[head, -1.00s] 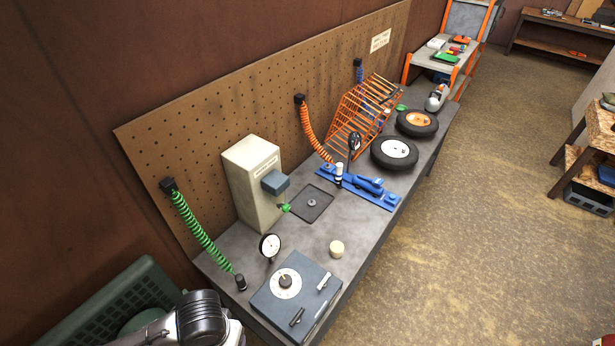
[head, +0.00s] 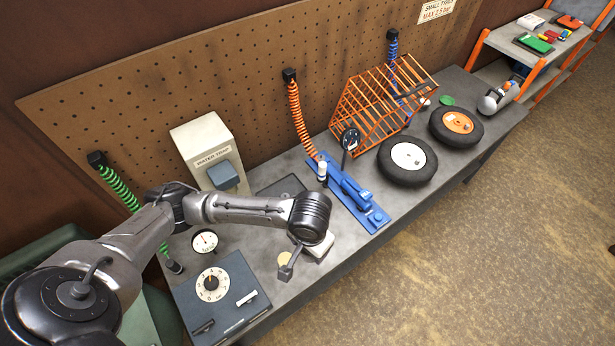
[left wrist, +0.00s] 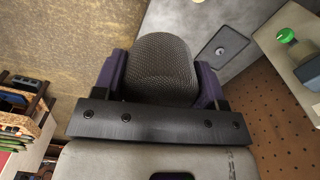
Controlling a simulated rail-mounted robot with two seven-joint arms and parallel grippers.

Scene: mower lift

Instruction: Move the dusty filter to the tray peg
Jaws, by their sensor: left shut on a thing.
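My left gripper (left wrist: 161,78) shows in the left wrist view with its purple fingers shut on the dusty filter (left wrist: 163,62), a dark grey mesh cylinder. My right gripper is not in view.
Two tyres (head: 408,178) and an orange rack (head: 372,104) stand farther right.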

